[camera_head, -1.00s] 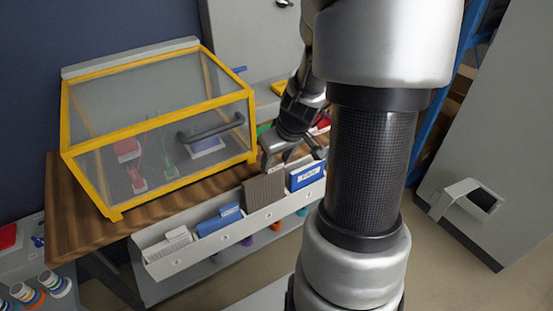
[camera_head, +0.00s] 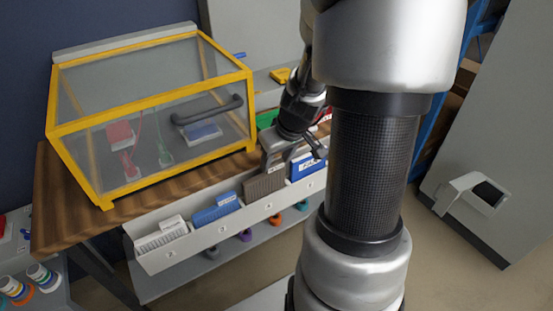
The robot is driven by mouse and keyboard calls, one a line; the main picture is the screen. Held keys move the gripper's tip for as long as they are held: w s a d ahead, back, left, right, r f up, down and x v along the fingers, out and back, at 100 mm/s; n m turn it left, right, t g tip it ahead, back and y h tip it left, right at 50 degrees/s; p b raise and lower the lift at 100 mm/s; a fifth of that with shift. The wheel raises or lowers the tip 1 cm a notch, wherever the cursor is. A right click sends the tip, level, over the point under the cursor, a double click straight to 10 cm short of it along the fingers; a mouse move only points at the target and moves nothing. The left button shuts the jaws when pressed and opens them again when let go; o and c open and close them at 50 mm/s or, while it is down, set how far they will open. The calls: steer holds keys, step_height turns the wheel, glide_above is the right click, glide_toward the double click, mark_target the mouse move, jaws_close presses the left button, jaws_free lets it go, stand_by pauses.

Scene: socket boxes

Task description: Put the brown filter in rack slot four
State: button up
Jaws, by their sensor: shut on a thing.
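The brown filter (camera_head: 263,186) stands upright in the front rack (camera_head: 190,246), in the third place from the left, between two blue items. Its lower part is hidden behind the rack's front wall. My gripper (camera_head: 277,167) is at the filter's top edge and shut on it. The fingertips are small and partly hidden, so the exact grip is hard to see. The number marks on the rack front are too small to read surely.
A white item (camera_head: 160,237) and a blue item (camera_head: 215,211) stand left of the filter. Another blue item (camera_head: 304,166) stands close on its right. A yellow-framed clear case (camera_head: 150,115) sits on the wooden bench (camera_head: 75,225) behind the rack.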

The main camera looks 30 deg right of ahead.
mark_target(276, 170)
stand_by(0.3)
steer(key=shift+f+b, duration=1.8)
steer(key=shift+b, duration=0.35)
steer(key=o, duration=1.1)
steer(key=shift+r, duration=0.1)
steer(key=shift+p+v, duration=4.7)
steer(key=shift+v, duration=3.95)
steer(key=shift+s+a, duration=0.1)
